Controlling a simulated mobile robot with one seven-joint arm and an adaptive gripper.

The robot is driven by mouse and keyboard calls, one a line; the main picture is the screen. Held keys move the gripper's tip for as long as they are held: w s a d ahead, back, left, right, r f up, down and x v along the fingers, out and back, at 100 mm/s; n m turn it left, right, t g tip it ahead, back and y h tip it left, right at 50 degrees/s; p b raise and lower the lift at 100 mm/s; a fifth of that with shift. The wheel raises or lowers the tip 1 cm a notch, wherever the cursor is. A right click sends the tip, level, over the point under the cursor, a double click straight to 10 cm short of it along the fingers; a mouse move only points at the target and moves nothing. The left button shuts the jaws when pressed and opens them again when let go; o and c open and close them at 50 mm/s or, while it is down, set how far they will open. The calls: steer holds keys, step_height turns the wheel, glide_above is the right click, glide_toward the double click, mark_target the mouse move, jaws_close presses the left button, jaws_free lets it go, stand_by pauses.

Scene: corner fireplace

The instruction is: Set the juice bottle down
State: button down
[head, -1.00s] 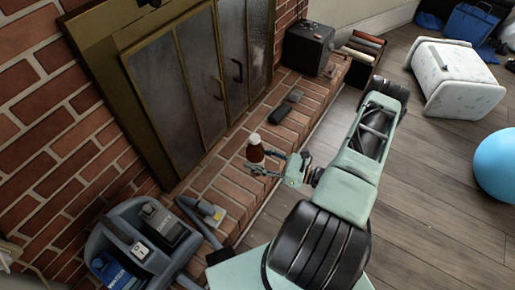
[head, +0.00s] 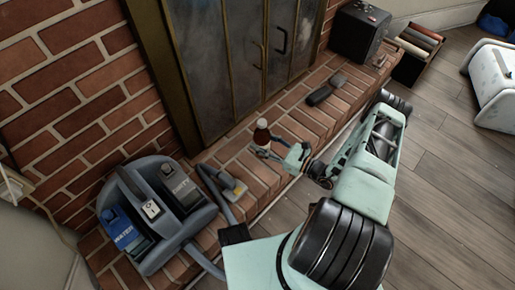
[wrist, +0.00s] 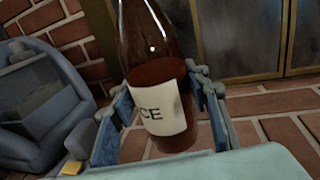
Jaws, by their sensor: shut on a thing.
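The juice bottle (head: 262,133) is dark brown with a white label and a pale cap, and it stands about upright in my gripper (head: 268,148) over the brick hearth. In the wrist view the bottle (wrist: 158,60) fills the middle, its label showing "CE". The fingers of my gripper (wrist: 165,118) are shut on the bottle from both sides around the label. The bottle's bottom is close to the bricks in the wrist view; I cannot tell whether it touches them.
The brick hearth (head: 228,153) has free room around the bottle. A blue-grey carpet cleaner (head: 160,215) stands at the left, its hose tool (head: 222,183) nearby. A dark object (head: 320,96) and a black box (head: 358,32) lie farther right. Glass fireplace doors (head: 205,70) stand behind.

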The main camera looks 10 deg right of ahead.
mark_target(258, 141)
steer(key=shift+w+a+f+b, duration=0.3)
steer(key=shift+w+f, duration=0.2)
steer(key=shift+f, duration=0.15)
steer(key=shift+w+a+f+b, duration=0.15)
steer(key=shift+w+a+f, duration=0.15)
steer(key=shift+w+f, duration=0.25)
step_height(258, 141, down, 4)
steer(key=shift+w+a+r+b, duration=0.1)
steer(key=shift+w+a+b, duration=0.05)
steer(key=shift+b, duration=0.65)
steer(key=shift+r, duration=0.1)
steer(key=c, duration=1.1)
jaws_free()
